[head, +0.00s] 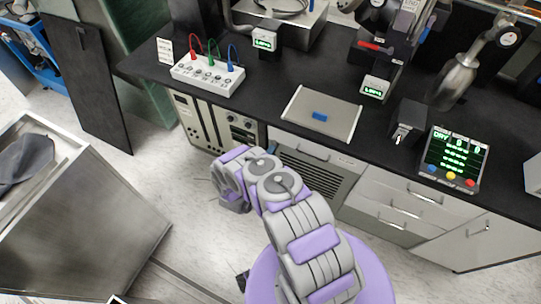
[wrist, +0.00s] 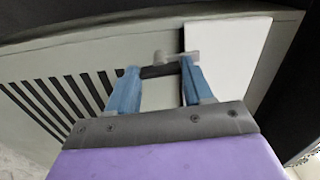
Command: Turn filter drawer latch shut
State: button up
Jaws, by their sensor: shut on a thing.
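The filter drawer front shows in the wrist view as a pale grey panel with dark slats (wrist: 62,100). In the head view, a slatted front (head: 318,182) sits under the black counter, partly covered by my arm. A small grey latch (wrist: 176,55) with a dark part beside it stands out from the panel. My gripper (wrist: 160,68) has two blue fingers, one on each side of the latch's dark part, and is shut on the latch. Where the latch meets the panel is partly hidden. In the head view my gripper is hidden by my arm.
A white plate (wrist: 228,55) lies right of the latch, close to the right finger. The black counter (head: 270,112) overhangs the front and carries a flat tray (head: 318,98) and a display (head: 455,158). Grey drawers (head: 395,190) stand to the right. A metal bin (head: 85,215) is at left.

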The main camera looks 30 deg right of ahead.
jog(key=shift+s+f+m, duration=0.1)
jog(key=shift+f+m, duration=0.1)
jog(key=shift+m, duration=0.3)
jog(key=o, duration=1)
jog(key=shift+r, duration=0.1)
jog(key=shift+o, duration=0.2)
jog(key=b+v, duration=0.1)
jog(key=v, duration=1.6)
jog(key=shift+a, duration=0.2)
